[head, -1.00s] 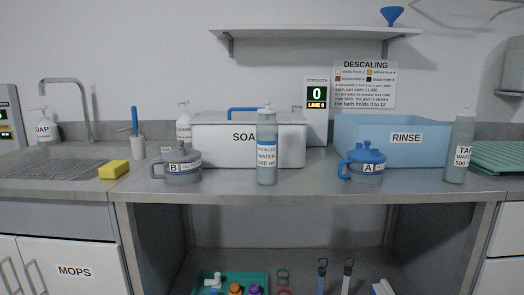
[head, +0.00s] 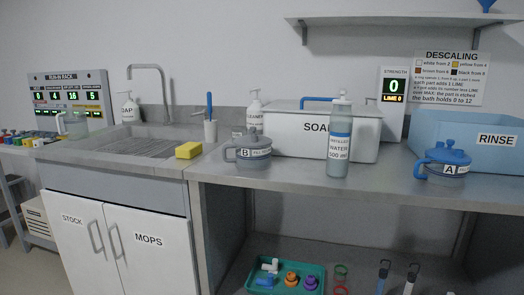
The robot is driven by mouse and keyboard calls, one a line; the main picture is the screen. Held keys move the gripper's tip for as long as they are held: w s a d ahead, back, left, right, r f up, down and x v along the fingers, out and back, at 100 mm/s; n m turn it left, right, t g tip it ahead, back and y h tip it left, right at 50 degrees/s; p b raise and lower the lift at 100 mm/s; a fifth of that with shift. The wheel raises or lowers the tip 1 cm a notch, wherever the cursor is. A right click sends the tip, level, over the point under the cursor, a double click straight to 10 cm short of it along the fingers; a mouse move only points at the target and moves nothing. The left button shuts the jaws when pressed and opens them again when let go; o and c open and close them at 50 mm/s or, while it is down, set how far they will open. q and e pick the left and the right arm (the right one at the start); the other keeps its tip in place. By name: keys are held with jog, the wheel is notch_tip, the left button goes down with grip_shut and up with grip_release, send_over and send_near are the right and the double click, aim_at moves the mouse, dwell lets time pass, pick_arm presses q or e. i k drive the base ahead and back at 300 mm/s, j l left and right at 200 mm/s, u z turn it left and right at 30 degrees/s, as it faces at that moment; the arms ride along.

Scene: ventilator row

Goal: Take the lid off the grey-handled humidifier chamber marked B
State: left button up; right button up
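The humidifier chamber marked B (head: 252,153) stands upright on the grey counter in the head view. It has a grey handle on its left side, a white label band and a grey lid (head: 253,137) on top. The lid sits on the chamber. A similar chamber marked A (head: 444,165), with a blue handle and blue lid, stands further right in front of the rinse tub. Neither of my grippers shows in the head view.
A yellow sponge (head: 189,150) lies left of chamber B, by the sink (head: 118,146). A distilled water bottle (head: 339,140) stands to its right. The soap tub (head: 368,140) and a white cleaner bottle (head: 254,110) are behind. Bare counter (head: 285,178) lies in front.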

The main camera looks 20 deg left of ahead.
aim_at(252, 140)
jog(key=i+l+u, duration=0.6)
jog(key=i+l, duration=0.1)
jog(key=l, duration=0.05)
